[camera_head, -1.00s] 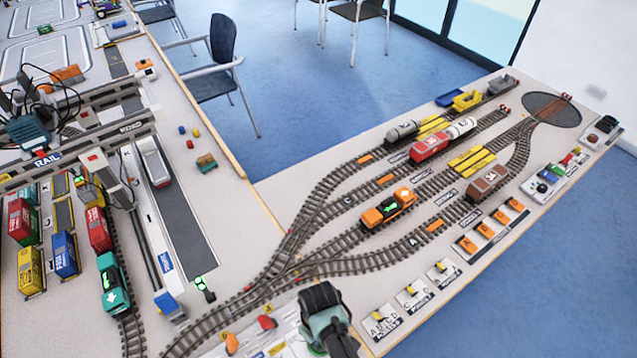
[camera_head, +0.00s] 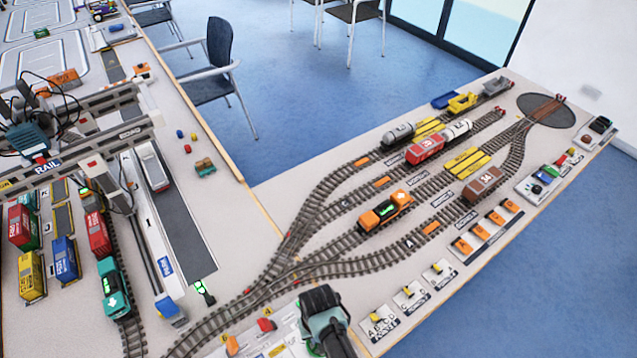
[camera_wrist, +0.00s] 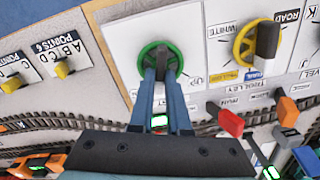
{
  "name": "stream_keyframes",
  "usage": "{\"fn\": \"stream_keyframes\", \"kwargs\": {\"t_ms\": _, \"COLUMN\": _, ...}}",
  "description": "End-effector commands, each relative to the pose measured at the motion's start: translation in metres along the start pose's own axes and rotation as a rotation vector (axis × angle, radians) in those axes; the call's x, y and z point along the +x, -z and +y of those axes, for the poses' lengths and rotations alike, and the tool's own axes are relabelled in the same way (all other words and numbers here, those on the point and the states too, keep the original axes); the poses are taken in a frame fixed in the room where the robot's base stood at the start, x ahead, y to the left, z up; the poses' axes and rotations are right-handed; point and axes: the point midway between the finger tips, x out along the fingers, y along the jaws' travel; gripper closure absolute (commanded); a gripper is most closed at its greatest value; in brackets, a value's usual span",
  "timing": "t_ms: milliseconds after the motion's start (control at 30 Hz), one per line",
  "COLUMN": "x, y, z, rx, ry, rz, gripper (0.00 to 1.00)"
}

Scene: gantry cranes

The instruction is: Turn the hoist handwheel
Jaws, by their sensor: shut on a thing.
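A green handwheel (camera_wrist: 141,62) sits on a white panel (camera_wrist: 118,45) in the wrist view. My gripper (camera_wrist: 161,66) reaches to its middle, with the two blue fingers shut on its dark hub part. The lettering beside the green wheel is partly hidden and too small to read surely. In the head view my gripper (camera_head: 326,325) is at the bottom edge and hides the green wheel.
A red lever (camera_wrist: 230,122) and an orange lever (camera_wrist: 287,110) stand close to the panel. Tracks (camera_wrist: 70,123) run beside it. Yellow point switches (camera_wrist: 63,68) are at left. In the head view, an orange locomotive (camera_head: 384,210) stands on the tracks and a gantry crane (camera_head: 85,135) at left.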

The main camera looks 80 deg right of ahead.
Motion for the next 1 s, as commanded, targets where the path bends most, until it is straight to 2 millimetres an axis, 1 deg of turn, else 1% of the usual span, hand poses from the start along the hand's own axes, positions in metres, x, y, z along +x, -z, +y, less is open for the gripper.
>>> {"fn": "stream_keyframes", "kwargs": {"t_ms": 300, "x": 0.000, "y": 0.000, "z": 0.000, "rx": 0.000, "ry": 0.001, "rz": 0.001, "gripper": 1.00}}
{"fn": "stream_keyframes", "kwargs": {"t_ms": 333, "x": 0.000, "y": 0.000, "z": 0.000, "rx": 0.000, "ry": 0.001, "rz": 0.001, "gripper": 0.81}}
{"fn": "stream_keyframes", "kwargs": {"t_ms": 467, "x": 0.000, "y": 0.000, "z": 0.000, "rx": -0.001, "ry": 0.001, "rz": 0.001, "gripper": 0.58}}
{"fn": "stream_keyframes", "kwargs": {"t_ms": 500, "x": 0.000, "y": 0.000, "z": 0.000, "rx": -0.001, "ry": 0.000, "rz": 0.001, "gripper": 0.55}}
{"fn": "stream_keyframes", "kwargs": {"t_ms": 833, "x": -0.002, "y": 0.000, "z": 0.000, "rx": -0.001, "ry": 0.000, "rz": 0.002, "gripper": 0.55}}
{"fn": "stream_keyframes", "kwargs": {"t_ms": 933, "x": -0.010, "y": 0.001, "z": 0.000, "rx": -0.001, "ry": 0.000, "rz": 0.002, "gripper": 0.55}}
{"fn": "stream_keyframes", "kwargs": {"t_ms": 1000, "x": -0.018, "y": 0.001, "z": 0.000, "rx": -0.002, "ry": 0.000, "rz": 0.003, "gripper": 0.55}}
